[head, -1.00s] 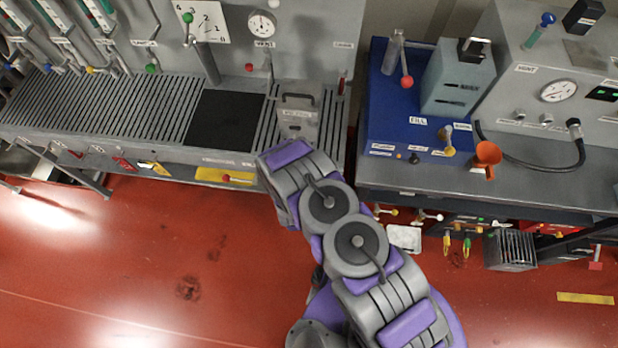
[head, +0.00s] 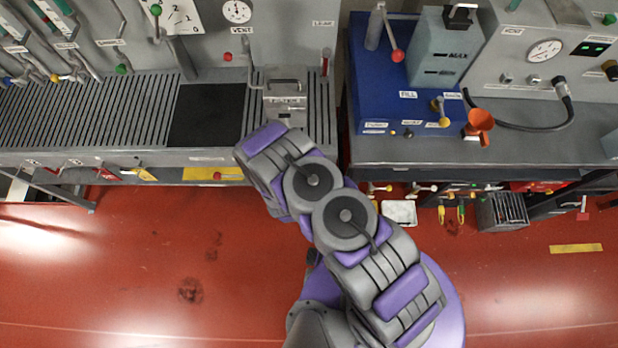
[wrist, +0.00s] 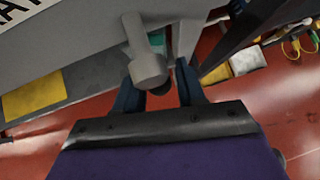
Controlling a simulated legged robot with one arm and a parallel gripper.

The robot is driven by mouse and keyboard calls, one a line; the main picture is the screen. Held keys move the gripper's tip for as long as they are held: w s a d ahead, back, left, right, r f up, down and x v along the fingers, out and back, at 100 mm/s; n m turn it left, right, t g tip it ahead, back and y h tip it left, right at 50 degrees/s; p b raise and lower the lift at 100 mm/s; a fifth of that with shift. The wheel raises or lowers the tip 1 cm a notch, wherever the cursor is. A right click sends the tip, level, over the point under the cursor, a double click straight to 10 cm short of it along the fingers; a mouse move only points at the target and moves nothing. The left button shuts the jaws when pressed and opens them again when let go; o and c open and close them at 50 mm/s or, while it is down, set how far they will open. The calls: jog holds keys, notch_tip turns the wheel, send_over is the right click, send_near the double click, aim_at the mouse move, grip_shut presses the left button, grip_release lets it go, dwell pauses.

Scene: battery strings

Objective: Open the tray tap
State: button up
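In the wrist view, a grey tap-like fitting with a short stem and round end (wrist: 147,65) sticks out from the grey bench front. I take it to be the tray tap, but its lettering is cut off. My gripper (wrist: 160,88) has two dark blue fingers spread apart, one to each side below the fitting's round end. The fitting partly covers the left finger, and I cannot tell whether they touch. In the head view, my arm hides the gripper and this fitting at the right end of the slatted bench (head: 95,112).
A yellow panel (wrist: 32,97) lies left of the fitting. A dark slanted bar (wrist: 245,35) is close on the right. Red floor is open in front.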

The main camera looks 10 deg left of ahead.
jog(key=shift+w+a+r, duration=0.1)
jog(key=shift+w+r, duration=0.05)
jog(key=shift+r, duration=0.05)
dwell(0.5)
jog(key=v, duration=1.7)
jog(key=w+d+r+m+g+b, duration=0.1)
jog(key=d+r+m+g+b, duration=0.2)
jog(key=r+m, duration=0.75)
jog(key=w+d+r+m+g+b, duration=0.2)
jog(key=r+m+g, duration=0.45)
jog(key=m, duration=0.65)
jog(key=s+d+r+m+b, duration=0.1)
jog(key=s+d+r+m, duration=0.5)
jog(key=s+d+r, duration=0.1)
jog(key=s+d+r+m+g+b, duration=0.1)
jog(key=s+d+r+m+b, duration=0.1)
jog(key=s+d+r+m, duration=0.5)
jog(key=d+r, duration=0.2)
jog(key=d, duration=0.2)
jog(key=shift+s+d, duration=0.2)
jog(key=shift+d, duration=0.15)
